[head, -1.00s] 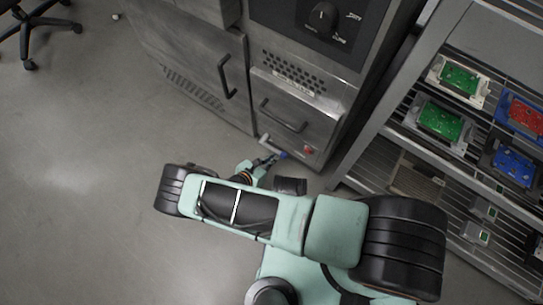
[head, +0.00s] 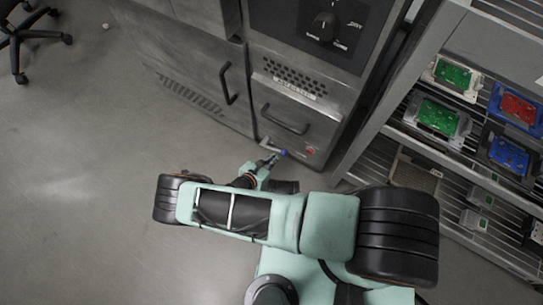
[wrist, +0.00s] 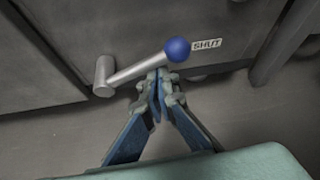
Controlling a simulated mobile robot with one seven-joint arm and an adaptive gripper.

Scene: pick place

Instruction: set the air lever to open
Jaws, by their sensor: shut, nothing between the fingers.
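The air lever (wrist: 138,69) is a grey metal arm with a blue ball knob (wrist: 177,49), low on the front of the metal cabinet. In the wrist view it runs from a round pivot at the left, up and right to the knob, beside a label reading SHUT (wrist: 206,44). My gripper (wrist: 160,78) is shut and empty. Its fingertips are at the lower side of the lever, just left of the knob; I cannot tell whether they touch. In the head view the blue knob (head: 282,153) shows just beyond my gripper (head: 270,159).
The cabinet has a drawer handle (head: 284,119), a dial (head: 325,27) and a red part (head: 310,151) near the lever. A wire rack (head: 398,135) with green, red and blue boards stands close on the right. Open floor (head: 80,190) lies to the left.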

